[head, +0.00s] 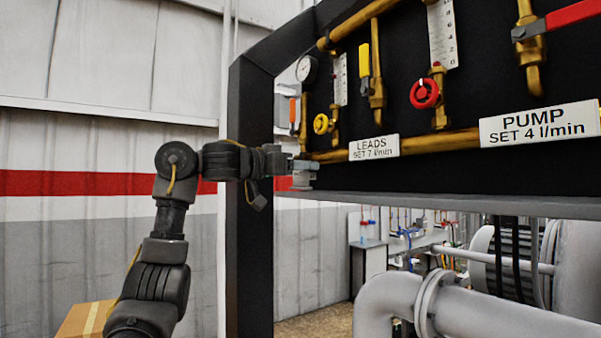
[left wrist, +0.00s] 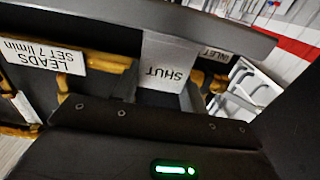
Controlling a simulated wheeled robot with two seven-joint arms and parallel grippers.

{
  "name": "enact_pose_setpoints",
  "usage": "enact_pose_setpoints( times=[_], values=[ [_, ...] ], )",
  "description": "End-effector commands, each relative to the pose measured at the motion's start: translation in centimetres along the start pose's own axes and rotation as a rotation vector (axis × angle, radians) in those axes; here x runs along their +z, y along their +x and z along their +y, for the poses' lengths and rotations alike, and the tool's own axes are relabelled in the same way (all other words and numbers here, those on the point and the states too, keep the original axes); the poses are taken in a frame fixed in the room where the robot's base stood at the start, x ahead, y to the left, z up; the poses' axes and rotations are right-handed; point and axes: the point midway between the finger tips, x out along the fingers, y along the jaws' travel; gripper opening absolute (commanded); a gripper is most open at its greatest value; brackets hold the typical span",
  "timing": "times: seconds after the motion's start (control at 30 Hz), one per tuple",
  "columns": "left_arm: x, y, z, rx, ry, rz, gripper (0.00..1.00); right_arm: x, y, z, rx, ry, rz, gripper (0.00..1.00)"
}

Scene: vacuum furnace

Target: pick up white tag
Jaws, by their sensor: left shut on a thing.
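The white tag (left wrist: 165,62) shows in the left wrist view, with the word SHUT upside down. It is just beyond my left gripper's dark body. In the head view my left gripper (head: 304,173) is at the lower left of the black panel, close to the lower brass pipe. It is shut on the white tag. The tag cannot be made out clearly in the head view, and the fingers' hold on it is partly hidden in the left wrist view. My right gripper is not in view.
Large grey pipes (head: 480,312) stand below right. The wall at left leaves free room.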

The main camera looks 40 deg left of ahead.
Motion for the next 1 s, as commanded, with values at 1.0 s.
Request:
enact_pose_setpoints(
  times=[1.0],
  values=[
    [-12.1,-10.1,8.4,0.0,0.002,0.002,0.21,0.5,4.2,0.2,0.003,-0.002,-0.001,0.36]
  ],
)
